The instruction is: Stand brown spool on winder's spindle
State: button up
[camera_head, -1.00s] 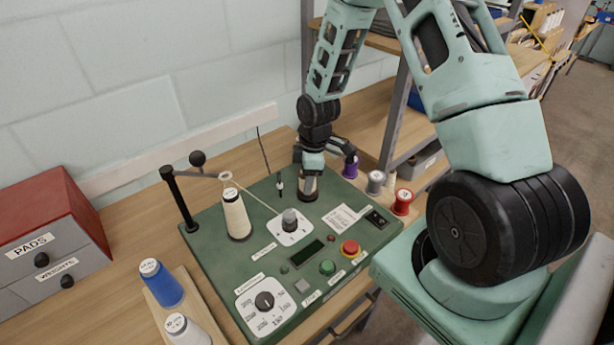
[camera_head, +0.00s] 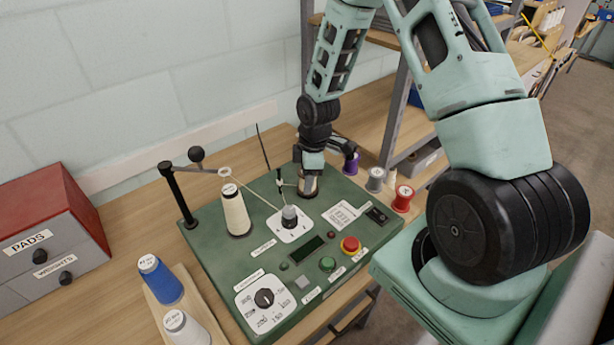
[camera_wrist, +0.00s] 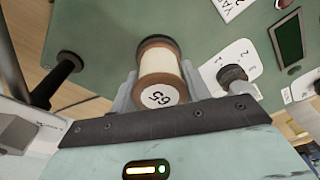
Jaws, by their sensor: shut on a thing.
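The brown spool (camera_wrist: 160,65) has brown end flanges, pale thread and a white label reading 65. In the wrist view it sits between the two fingers of my gripper (camera_wrist: 160,92), which is shut on it. In the head view my gripper (camera_head: 312,172) points down with the spool (camera_head: 308,185) upright below it, at the back right of the green winder (camera_head: 215,255). The spindle is hidden under the spool. I cannot tell whether the spool's bottom rests fully on the winder.
A thread guide arm (camera_head: 178,195) rises at the left. Purple (camera_head: 351,164), grey (camera_head: 375,180) and red (camera_head: 403,198) spools stand to the right. A blue cone (camera_head: 160,280) is at front left.

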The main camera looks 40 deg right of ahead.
jog(key=shift+f, duration=0.1)
jog(key=o, duration=1.1)
jog(key=shift+c, duration=0.2)
notch_tip(320, 180, up, 17)
jog(key=s+d+b, duration=0.1)
jog(key=b, duration=0.1)
jog(key=shift+d, duration=0.4)
jog(key=s+a+b, duration=0.1)
jog(key=s+a, duration=0.1)
jog(key=a, duration=0.3)
jog(key=s+a+m+b, duration=0.1)
jog(key=s+a, duration=0.1)
jog(key=a, duration=0.3)
jog(key=s+a+b, duration=0.1)
jog(key=s+a, duration=0.2)
jog(key=a, duration=0.3)
jog(key=s+a+f+m+b, duration=0.1)
jog(key=s+a, duration=0.4)
jog(key=s, duration=0.3)
jog(key=s+a+m+b, duration=0.1)
jog(key=s+a, duration=0.4)
jog(key=s, duration=0.3)
jog(key=shift+s+f+m+g+h, duration=0.2)
jog(key=shift+f+m+g+h, duration=0.1)
jog(key=shift+f+m+g, duration=0.1)
